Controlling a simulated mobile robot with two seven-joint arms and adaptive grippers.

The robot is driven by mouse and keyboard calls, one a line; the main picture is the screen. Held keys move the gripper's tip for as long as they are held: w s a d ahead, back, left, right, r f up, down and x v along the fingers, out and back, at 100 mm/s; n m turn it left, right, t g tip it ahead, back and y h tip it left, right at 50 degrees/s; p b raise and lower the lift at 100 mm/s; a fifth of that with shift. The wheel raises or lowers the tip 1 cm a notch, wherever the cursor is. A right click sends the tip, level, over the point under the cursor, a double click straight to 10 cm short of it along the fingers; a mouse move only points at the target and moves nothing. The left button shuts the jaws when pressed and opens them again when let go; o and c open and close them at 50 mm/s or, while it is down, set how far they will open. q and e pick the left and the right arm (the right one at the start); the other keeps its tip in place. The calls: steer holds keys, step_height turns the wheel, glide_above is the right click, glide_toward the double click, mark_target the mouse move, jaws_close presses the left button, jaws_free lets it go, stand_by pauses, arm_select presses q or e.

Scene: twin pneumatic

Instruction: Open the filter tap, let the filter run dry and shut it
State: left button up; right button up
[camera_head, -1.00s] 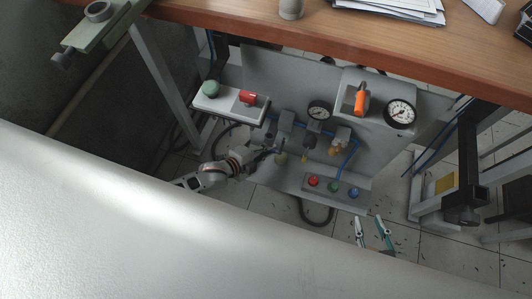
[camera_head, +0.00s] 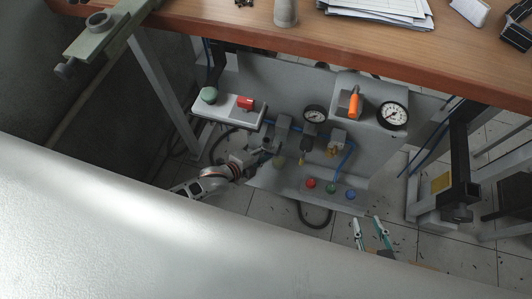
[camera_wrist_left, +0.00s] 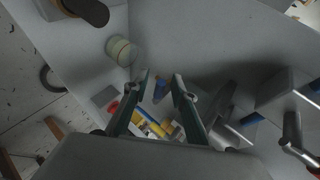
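A grey pneumatic panel (camera_head: 265,80) stands under the bench. On it a dark filter body (camera_head: 308,140) hangs below a small gauge, with a yellow tip (camera_head: 302,158); I cannot tell for certain that this is the tap. A dull yellow-green part (camera_head: 278,161) is just left of it. My left gripper (camera_head: 269,153) is beside that part, its fingertips small and partly unclear. In the left wrist view the fingers (camera_wrist_left: 161,75) are apart, with nothing visibly gripped; a yellow part (camera_wrist_left: 150,124) shows between them farther off. My right gripper (camera_head: 367,219) is open and empty at lower right.
A white box (camera_head: 228,110) with green and red controls is at the panel's left. An orange lever (camera_head: 354,104) and large gauge (camera_head: 392,115) are at upper right. Red (camera_head: 311,183), green and blue buttons lie below. The wooden bench (camera_head: 190,22) overhangs; a bench leg (camera_head: 160,80) stands left.

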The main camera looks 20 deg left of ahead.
arm_select(q)
steer(key=shift+s, duration=0.1)
steer(key=v, duration=0.7)
steer(key=shift+r, duration=0.2)
steer(key=shift+s+a, duration=0.1)
stand_by(0.4)
